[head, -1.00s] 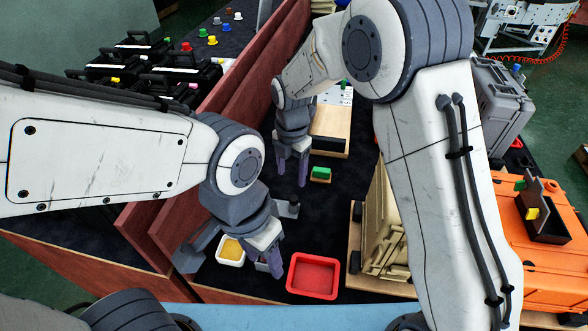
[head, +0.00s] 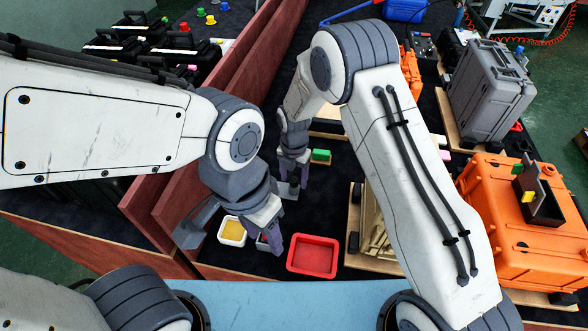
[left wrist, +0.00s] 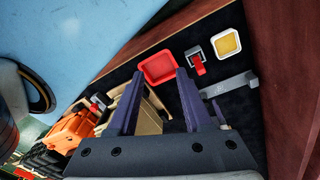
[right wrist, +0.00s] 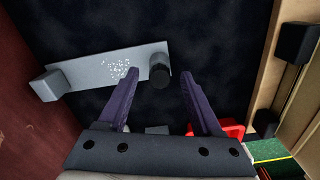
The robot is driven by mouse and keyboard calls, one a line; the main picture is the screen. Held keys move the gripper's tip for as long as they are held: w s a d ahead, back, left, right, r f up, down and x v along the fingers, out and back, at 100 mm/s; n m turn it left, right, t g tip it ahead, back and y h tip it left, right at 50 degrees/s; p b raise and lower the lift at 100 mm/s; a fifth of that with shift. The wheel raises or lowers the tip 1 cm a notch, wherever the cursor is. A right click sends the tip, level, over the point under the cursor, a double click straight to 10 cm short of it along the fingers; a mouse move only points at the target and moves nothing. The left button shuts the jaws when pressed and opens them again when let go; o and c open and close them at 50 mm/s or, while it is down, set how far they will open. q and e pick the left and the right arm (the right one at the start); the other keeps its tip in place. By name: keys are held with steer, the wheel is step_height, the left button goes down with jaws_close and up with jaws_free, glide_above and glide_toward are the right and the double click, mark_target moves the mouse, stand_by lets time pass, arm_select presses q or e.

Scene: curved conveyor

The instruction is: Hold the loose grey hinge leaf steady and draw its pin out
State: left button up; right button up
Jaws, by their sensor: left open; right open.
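A small grey piece with a red part (left wrist: 196,60) lies on the dark surface between the red tray and the yellow-filled tray; it looks like the hinge leaf with its pin, but is too small to be sure. In the head view my left gripper (head: 275,248) mostly covers it. That gripper is open and empty, just above and beside it. My right gripper (head: 293,188) is open and empty, farther back, above the post end of a grey bar. In the right wrist view, the grey piece (right wrist: 158,130) is partly hidden low between the fingers.
The speckled grey bar (right wrist: 110,72) with a dark post lies by the brown wall (head: 160,222). The red tray (head: 313,257) and white tray with yellow inside (head: 232,231) flank the grey piece. A green block (head: 320,155) stands behind. Wooden racking (head: 370,225) is at right.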

steer(key=shift+f, duration=0.1)
jaws_close()
arm_select(q)
steer(key=o, duration=0.8)
steer(key=shift+w+d, duration=0.1)
steer(key=shift+w, duration=0.1)
steer(key=w+a+f+m, duration=0.1)
steer(key=w+f+m, duration=0.35)
steer(key=w, duration=0.85)
steer(key=w+a+f+m, duration=0.25)
steer(key=w+f, duration=0.35)
steer(key=w, duration=0.6)
steer(key=w+f+m, duration=0.2)
steer(key=f, duration=0.4)
steer(key=w+a+f+m, duration=0.1)
steer(key=f+m, duration=0.1)
steer(key=f, duration=0.3)
steer(key=w+f+m+y, duration=0.1)
steer(key=w+f+m, duration=0.1)
steer(key=f, duration=0.4)
steer(key=shift+w+a+f, duration=0.3)
